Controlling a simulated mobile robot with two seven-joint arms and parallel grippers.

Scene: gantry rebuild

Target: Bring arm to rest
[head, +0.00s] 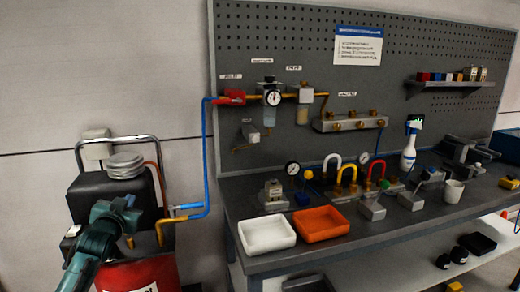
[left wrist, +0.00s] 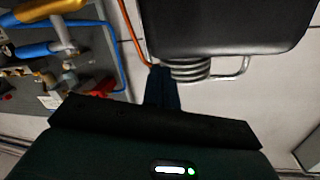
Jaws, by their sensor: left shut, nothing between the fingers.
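My left arm, teal, comes in from the lower left of the head view. Its left gripper (head: 130,203) is in front of the black box-shaped unit (head: 88,190) on the red cart. In the left wrist view the left gripper (left wrist: 162,80) has its dark fingers together with nothing between them. Beyond the fingertips lie a coiled metal hose (left wrist: 186,70) and the underside or face of a black block (left wrist: 225,25). I cannot tell whether the fingers touch either. My right gripper is not in view.
A red cart body (head: 145,272) stands left of the workbench (head: 240,200). A blue pipe (head: 206,150) and a brass elbow (head: 165,228) are close to the left gripper. White (head: 267,248) and orange (head: 321,236) trays sit at the bench front. Free wall lies upper left.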

